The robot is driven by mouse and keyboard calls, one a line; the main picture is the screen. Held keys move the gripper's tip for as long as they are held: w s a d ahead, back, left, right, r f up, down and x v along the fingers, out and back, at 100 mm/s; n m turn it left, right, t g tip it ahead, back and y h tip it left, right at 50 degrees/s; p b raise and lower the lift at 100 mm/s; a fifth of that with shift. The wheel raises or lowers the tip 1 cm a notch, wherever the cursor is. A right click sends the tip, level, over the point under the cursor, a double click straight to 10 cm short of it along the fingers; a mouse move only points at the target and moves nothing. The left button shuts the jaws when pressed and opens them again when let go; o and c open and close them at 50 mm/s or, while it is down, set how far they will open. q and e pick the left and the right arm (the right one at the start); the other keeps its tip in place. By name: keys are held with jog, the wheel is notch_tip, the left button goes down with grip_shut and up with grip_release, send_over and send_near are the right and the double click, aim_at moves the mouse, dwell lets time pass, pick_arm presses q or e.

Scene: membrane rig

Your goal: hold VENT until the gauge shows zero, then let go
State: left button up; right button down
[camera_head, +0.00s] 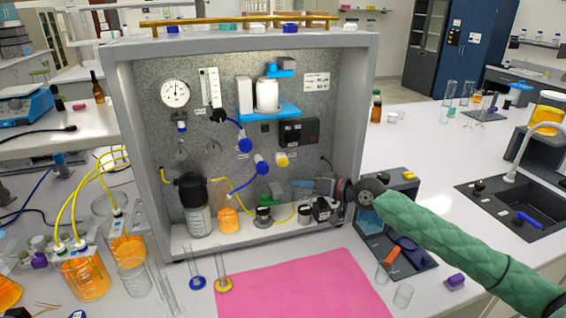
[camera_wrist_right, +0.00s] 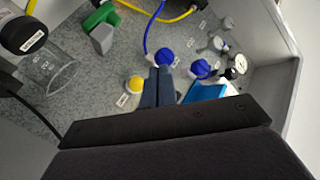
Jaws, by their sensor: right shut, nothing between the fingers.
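The round white gauge (camera_head: 175,93) hangs at the upper left of the rig's back panel; it also shows at the right in the right wrist view (camera_wrist_right: 240,65). Its needle is too small to read surely. A yellow round button (camera_head: 281,160) with a small unreadable label sits on the panel, so I cannot confirm which control is VENT. My right gripper (camera_head: 292,183) is shut and empty inside the rig, below the yellow button in the head view. In the wrist view its fingers (camera_wrist_right: 158,72) lie right of the yellow button (camera_wrist_right: 135,85), apparently apart from it. My left gripper is not in view.
Blue knobs (camera_head: 262,167) and tubing are on the panel, with a black-lidded jar (camera_head: 196,215) and an orange-filled beaker (camera_head: 229,220) on the rig floor. The rig's right wall (camera_head: 352,120) stands close to my right arm. A pink mat (camera_head: 300,285) lies in front.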

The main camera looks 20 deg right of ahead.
aim_at(283, 162)
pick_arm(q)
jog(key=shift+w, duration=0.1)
pick_arm(e)
jog(key=shift+w, duration=0.25)
jog(key=shift+s, duration=0.1)
